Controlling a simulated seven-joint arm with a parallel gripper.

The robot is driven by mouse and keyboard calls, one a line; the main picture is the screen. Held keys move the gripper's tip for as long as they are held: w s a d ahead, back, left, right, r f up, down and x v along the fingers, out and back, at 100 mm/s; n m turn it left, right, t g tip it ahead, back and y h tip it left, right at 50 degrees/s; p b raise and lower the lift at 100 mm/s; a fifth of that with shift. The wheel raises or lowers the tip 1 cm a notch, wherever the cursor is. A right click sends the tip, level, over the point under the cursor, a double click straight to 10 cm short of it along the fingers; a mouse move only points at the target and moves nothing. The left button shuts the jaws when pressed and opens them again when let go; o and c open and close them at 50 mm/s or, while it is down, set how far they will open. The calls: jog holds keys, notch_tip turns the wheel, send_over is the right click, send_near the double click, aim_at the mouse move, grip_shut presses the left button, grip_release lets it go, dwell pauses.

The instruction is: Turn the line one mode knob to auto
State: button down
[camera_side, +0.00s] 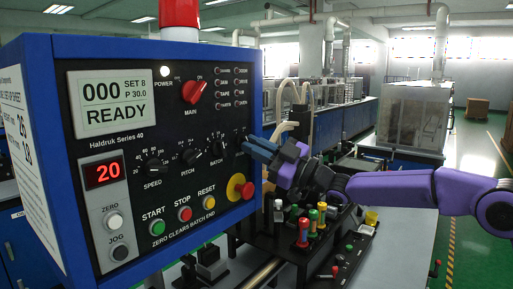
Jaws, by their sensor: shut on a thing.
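The blue-framed control panel (155,70) stands at the left, with its black face toward the right front. My gripper (254,147) is at the right edge of this face, at the end of the row of black knobs. Its blue fingers are shut on a knob there, which I take for the line one mode knob. The fingers hide that knob and its label, so I cannot read its setting.
Speed (154,166), pitch (191,156) and batch (218,147) knobs are left of my gripper. The red main switch (194,91) is above them. A red stop button on a yellow ring (236,187) is just below my gripper. Small colored-capped parts (303,232) stand below my arm.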

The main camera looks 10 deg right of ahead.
jog(key=shift+a+r, duration=0.1)
jog(key=shift+r, duration=0.15)
jog(key=c, duration=1.3)
grip_release()
jog(key=shift+o, duration=0.7)
jog(key=shift+a+f, duration=0.1)
jog(key=v, duration=1.7)
jog(key=shift+f, duration=0.2)
jog(key=shift+s, duration=0.1)
